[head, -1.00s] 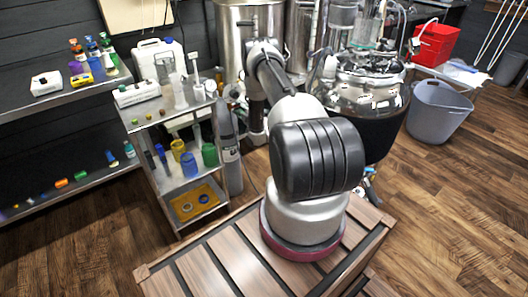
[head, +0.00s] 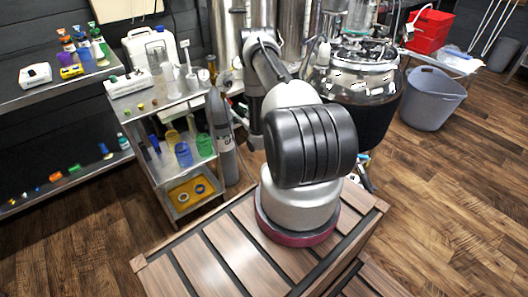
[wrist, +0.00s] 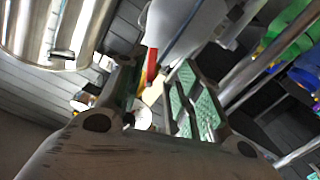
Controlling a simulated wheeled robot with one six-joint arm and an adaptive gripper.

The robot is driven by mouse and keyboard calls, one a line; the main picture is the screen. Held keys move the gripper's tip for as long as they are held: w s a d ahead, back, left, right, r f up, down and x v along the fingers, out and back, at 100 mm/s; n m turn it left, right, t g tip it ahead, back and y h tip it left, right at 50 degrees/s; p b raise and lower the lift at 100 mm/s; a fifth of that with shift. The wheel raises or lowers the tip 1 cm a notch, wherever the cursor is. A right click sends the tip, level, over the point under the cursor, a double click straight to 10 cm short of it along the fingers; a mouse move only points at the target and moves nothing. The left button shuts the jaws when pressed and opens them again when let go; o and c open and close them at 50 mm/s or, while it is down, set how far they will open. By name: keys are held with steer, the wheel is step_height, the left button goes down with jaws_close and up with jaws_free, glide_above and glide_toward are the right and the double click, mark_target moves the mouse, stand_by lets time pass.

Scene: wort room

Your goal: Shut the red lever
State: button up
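The red lever (wrist: 151,66) shows in the wrist view as a short, narrow red bar. It appears between the two fingertips of my gripper (wrist: 157,76), seen past them; I cannot tell how far off it is. My gripper is open, with green pads on its fingers and a gap between them. I see no contact with the lever. The lever's mount is partly hidden by the fingers and the clutter behind. In the head view I cannot make out the lever or the fingers; my arm covers part of that area.
A shelf cart (head: 178,160) with bottles and jars stands left of my arm, a grey cylinder (head: 222,140) beside it. A shiny vessel (head: 355,90) stands behind right. A grey tub (head: 433,105) is farther right. Wooden floor (head: 450,215) at the right is clear.

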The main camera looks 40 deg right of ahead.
steer(key=s+f+m+g, duration=0.2)
steer(key=s+f+g, duration=0.55)
steer(key=f, duration=0.45)
steer(key=s+m+g, duration=0.2)
steer(key=s+g, duration=0.4)
steer(key=s, duration=0.4)
steer(key=shift+f, duration=0.15)
